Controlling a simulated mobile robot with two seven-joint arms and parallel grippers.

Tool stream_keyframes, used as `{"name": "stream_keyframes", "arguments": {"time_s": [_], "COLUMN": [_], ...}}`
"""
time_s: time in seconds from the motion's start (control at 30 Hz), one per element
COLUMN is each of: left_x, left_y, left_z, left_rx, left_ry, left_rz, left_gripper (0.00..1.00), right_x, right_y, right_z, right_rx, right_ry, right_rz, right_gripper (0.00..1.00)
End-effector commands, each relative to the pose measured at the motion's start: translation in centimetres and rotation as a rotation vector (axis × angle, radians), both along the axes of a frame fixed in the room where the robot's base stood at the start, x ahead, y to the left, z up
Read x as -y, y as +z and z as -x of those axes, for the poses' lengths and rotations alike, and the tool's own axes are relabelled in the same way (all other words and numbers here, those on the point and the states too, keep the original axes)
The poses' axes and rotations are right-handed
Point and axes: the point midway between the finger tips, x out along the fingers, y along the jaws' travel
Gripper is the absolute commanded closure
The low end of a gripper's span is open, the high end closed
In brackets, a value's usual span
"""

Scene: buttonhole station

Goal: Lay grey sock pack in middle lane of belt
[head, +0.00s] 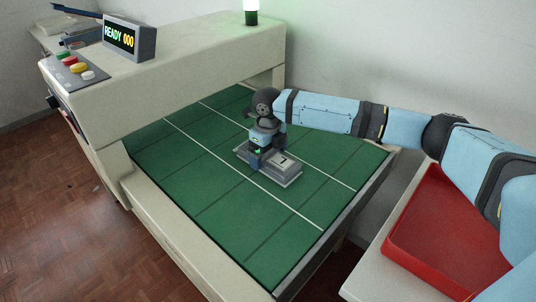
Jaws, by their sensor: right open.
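A grey sock pack (286,173) with a pale label marked 7 lies flat on the green belt (222,205). It lies in the middle lane, between the two white lines. My right gripper (262,156) is open, pointing down at the left end of the pack, very close to it. The gripper hides that end of the pack, and I cannot tell whether the fingers touch it. My left gripper is not in view.
A cream machine housing (190,68) bridges the belt's far end, with a READY 000 display (129,38) and coloured buttons (72,64). An empty-looking red tray (440,245) sits on a pale table at right. The near belt is clear.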

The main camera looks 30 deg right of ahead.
Motion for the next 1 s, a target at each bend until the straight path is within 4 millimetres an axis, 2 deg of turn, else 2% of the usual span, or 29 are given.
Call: {"name": "stream_keyframes", "arguments": {"time_s": [0.2, 0.5, 0.7, 1.0], "left_x": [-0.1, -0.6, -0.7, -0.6], "left_y": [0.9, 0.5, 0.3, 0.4], "left_z": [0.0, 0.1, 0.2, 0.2], "left_rx": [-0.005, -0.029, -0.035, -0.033], "left_ry": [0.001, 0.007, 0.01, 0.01], "left_rz": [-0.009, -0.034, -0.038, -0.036], "left_gripper": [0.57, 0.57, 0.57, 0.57], "right_x": [0.0, 0.0, 0.0, 0.0], "right_y": [4.3, 10.1, 11.7, 11.8], "right_z": [-0.1, -0.1, -0.1, -0.1], "right_rx": [0.002, 0.001, 0.0, 0.0], "right_ry": [0.0, -0.001, -0.001, -0.001], "right_rz": [-0.001, 0.0, 0.0, 0.0], "right_gripper": [0.0, 0.0, 0.0, 0.0]}}
